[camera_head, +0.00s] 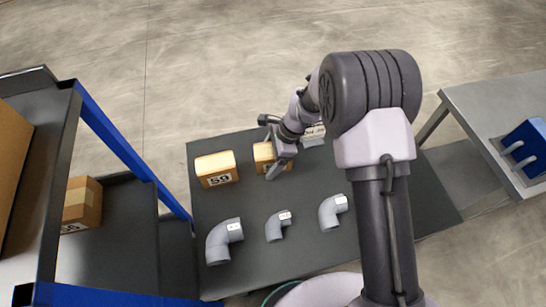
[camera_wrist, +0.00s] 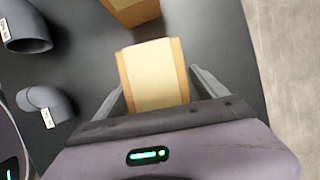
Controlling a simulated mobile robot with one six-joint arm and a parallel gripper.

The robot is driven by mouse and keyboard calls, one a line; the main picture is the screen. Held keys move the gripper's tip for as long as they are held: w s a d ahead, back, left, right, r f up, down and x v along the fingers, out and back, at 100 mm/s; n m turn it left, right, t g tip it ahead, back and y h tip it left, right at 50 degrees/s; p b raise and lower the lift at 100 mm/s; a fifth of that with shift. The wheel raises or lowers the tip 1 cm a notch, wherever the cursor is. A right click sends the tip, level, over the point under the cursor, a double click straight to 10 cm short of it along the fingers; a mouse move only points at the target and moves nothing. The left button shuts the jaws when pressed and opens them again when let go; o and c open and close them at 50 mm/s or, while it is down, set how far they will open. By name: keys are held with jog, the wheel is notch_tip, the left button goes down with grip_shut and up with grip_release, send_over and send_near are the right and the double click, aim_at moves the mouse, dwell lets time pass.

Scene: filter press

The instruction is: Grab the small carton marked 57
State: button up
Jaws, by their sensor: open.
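A small tan carton (camera_head: 264,154) stands on the dark table, partly hidden by my gripper (camera_head: 279,160). Its label is mostly covered, so I cannot read the number for sure. In the wrist view the carton (camera_wrist: 152,72), with a pale tape band on top, sits between the two fingers of my gripper (camera_wrist: 158,82). The fingers are open, one on each side, and I see gaps beside it. A larger carton marked 59 (camera_head: 216,168) stands to the left, apart from it.
Several grey pipe elbows (camera_head: 222,242) lie on the table's near side. A pale labelled object (camera_head: 313,134) is partly hidden behind my arm. A blue-framed shelf (camera_head: 120,150) holding a carton (camera_head: 82,203) stands left. A table (camera_head: 490,105) with a blue box (camera_head: 530,148) is at right.

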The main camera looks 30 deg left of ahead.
jog(key=shift+f, duration=0.25)
jog(key=shift+c, duration=0.2)
grip_shut()
dwell(0.3)
